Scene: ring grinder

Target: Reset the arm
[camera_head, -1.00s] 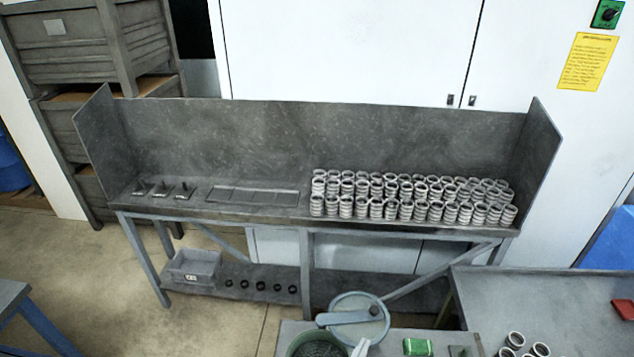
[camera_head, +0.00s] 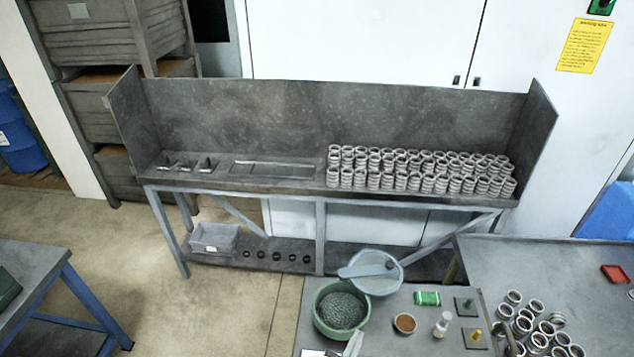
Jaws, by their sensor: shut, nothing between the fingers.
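My arm and gripper do not show in the head view. The view takes in a long grey workbench (camera_head: 250,184) with a back panel and side panels against white cabinets. Many metal rings (camera_head: 420,172) stand in stacked rows on its right half.
A nearer table holds a green bowl of dark grains (camera_head: 342,309), a round blue-rimmed piece (camera_head: 372,270), a brown-filled cup (camera_head: 405,323) and a small bottle (camera_head: 442,324). Loose rings (camera_head: 540,325) and a red object (camera_head: 614,274) lie right. Floor (camera_head: 215,305) is open left.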

